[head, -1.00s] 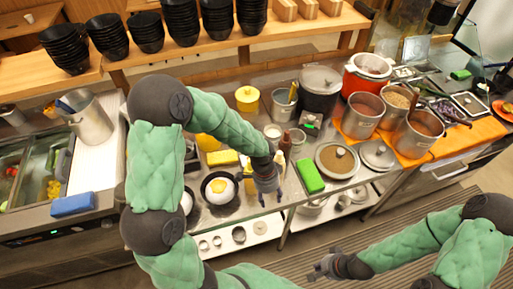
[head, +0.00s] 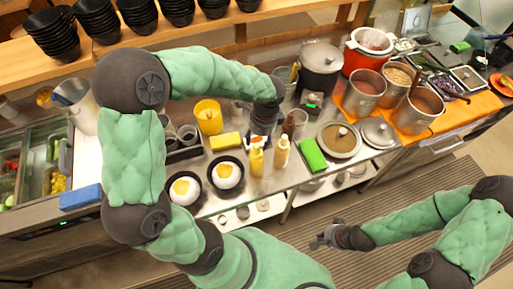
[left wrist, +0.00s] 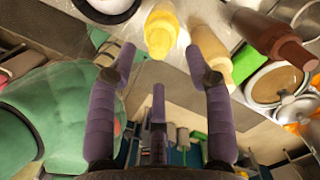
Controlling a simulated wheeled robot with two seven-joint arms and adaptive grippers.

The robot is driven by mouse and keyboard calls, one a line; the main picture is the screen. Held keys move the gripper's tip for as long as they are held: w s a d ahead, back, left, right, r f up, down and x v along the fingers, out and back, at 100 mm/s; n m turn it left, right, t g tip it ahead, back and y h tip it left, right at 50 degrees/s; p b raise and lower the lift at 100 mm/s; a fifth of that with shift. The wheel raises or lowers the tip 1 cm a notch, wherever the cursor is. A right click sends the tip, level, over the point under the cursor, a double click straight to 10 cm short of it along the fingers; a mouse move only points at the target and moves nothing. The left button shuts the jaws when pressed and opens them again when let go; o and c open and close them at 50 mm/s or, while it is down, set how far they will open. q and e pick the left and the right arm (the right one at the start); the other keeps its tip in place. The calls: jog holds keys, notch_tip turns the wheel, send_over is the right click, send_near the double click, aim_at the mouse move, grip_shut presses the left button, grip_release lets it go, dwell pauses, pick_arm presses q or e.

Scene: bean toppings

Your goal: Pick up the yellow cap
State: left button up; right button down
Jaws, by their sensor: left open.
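A round yellow cap on a pot showed at the back of the counter earlier; my left arm now covers that spot in the head view. A yellow squeeze bottle (head: 256,161) with a yellow nozzle top stands near the counter's front; it also shows in the left wrist view (left wrist: 161,32), just beyond and between the fingertips. My left gripper (head: 262,140) points down behind this bottle. In the left wrist view my left gripper (left wrist: 160,65) is open and nothing is between its fingers. My right gripper (head: 325,233) is away from the counter, fingers spread and empty.
A cream bottle (head: 282,152) and a brown bottle (head: 289,124) stand close to my left gripper. Two pans with eggs (head: 227,174), a yellow sponge (head: 225,141), a yellow container (head: 208,116) and a green block (head: 313,155) are nearby. Steel pots (head: 364,90) stand right.

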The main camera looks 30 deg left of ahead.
aim_at(257, 145)
pick_arm(q)
jog(key=shift+s+a+f+b, duration=0.1)
jog(key=shift+a+f+b, duration=0.05)
jog(key=shift+f, duration=1.2)
jog(key=shift+s+a+f+b, duration=0.1)
jog(key=shift+f+b, duration=0.05)
jog(key=shift+f, duration=1.15)
jog(key=c, duration=0.8)
jog(key=shift+r, duration=0.1)
